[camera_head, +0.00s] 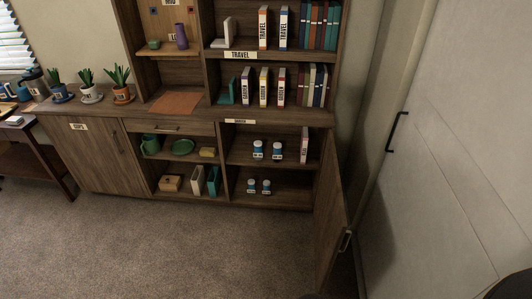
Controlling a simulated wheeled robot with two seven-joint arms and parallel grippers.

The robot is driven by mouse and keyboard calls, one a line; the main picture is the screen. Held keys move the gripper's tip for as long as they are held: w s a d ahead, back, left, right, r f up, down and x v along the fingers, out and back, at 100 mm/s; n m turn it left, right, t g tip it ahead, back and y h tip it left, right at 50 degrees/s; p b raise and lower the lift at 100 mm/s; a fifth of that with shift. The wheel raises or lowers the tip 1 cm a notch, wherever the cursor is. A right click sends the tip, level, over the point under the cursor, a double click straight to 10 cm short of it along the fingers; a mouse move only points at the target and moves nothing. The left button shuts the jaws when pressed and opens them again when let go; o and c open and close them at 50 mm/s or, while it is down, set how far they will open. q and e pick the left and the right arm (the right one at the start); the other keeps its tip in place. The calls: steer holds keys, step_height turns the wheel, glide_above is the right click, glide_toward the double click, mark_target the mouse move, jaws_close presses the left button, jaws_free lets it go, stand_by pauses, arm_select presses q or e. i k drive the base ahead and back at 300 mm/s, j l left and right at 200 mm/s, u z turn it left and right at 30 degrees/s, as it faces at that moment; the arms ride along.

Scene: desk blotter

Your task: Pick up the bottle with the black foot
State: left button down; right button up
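Several small white-and-blue bottles stand upright in the open lower right cabinet. Two of them, a left bottle (257,150) and a right bottle (277,151), are on its upper shelf. Two more, a left bottle (251,186) and a right bottle (266,187), are on its lower shelf. They are too small for me to tell which one has a black foot. Neither of my grippers shows in the head view.
The cabinet door (329,215) stands open toward me, right of the bottles. A white binder (304,145) stands beside the upper bottles. Green dishes (182,147) sit in the bay to the left. The carpet (170,245) in front is clear.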

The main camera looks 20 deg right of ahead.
mark_target(277, 156)
steer(key=z, duration=0.3)
steer(key=i+j+z, duration=0.25)
steer(key=i+z, duration=0.2)
steer(key=i+j+z, duration=0.45)
steer(key=i+j, duration=0.3)
steer(key=i+j+z, duration=0.1)
steer(key=i+j, duration=0.2)
steer(key=j, duration=0.2)
steer(key=i+j, duration=0.3)
steer(key=j+z, duration=0.05)
steer(key=j, duration=0.05)
